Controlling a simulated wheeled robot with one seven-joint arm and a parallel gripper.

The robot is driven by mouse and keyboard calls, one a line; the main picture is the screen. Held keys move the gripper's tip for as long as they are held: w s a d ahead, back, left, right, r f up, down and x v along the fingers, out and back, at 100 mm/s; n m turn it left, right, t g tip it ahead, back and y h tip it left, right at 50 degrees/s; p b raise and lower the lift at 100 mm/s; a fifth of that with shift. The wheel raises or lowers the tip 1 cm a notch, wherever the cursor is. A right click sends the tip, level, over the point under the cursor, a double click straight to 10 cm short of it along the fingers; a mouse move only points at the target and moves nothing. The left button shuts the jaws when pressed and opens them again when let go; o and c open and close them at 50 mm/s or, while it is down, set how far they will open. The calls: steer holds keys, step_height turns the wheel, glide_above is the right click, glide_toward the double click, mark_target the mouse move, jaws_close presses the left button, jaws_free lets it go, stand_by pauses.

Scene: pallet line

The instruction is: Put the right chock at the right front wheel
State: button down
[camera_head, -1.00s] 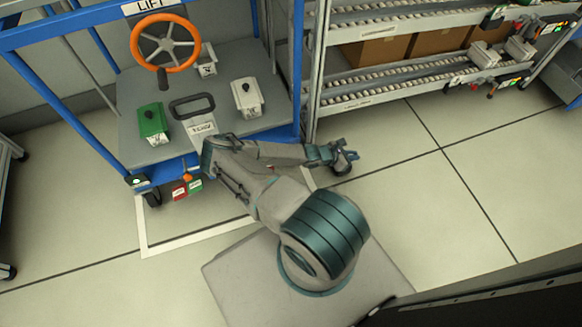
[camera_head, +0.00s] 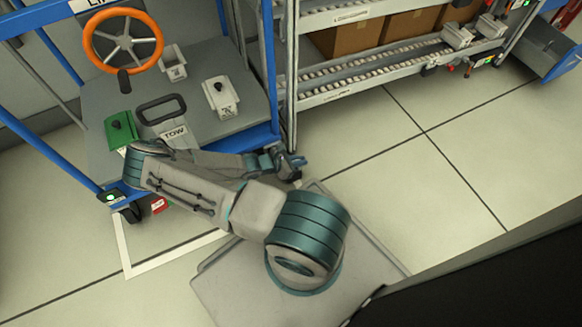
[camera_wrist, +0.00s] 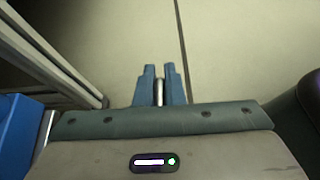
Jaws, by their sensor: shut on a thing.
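My gripper (camera_head: 291,165) is low beside the right front corner of the blue-framed cart (camera_head: 262,137). In the wrist view its two blue fingers (camera_wrist: 160,72) are close together on a thin metallic rod (camera_wrist: 159,93). I cannot tell whether this rod is part of the right chock; no chock body is clear in either view. The right front wheel is not visible, hidden by the cart deck and my arm. The left front wheel (camera_head: 131,213) shows under the cart's other front corner. In the wrist view, floor lies beyond the fingertips.
The cart carries an orange handwheel (camera_head: 122,42), a tow handle (camera_head: 160,108), a green box (camera_head: 121,129) and a white box (camera_head: 220,98). A roller rack (camera_head: 375,78) stands right of the cart. Floor (camera_head: 400,180) right of my gripper is clear. A red tag (camera_head: 158,205) hangs at the cart's front.

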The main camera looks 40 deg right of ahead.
steer(key=a, duration=0.1)
steer(key=a+b, duration=0.1)
steer(key=w+a+f+b, duration=0.1)
steer(key=shift+a+f, duration=0.1)
steer(key=shift+a, duration=0.05)
steer(key=shift+f, duration=0.25)
steer(key=shift+r, duration=0.1)
steer(key=c, duration=1.5)
jaws_free()
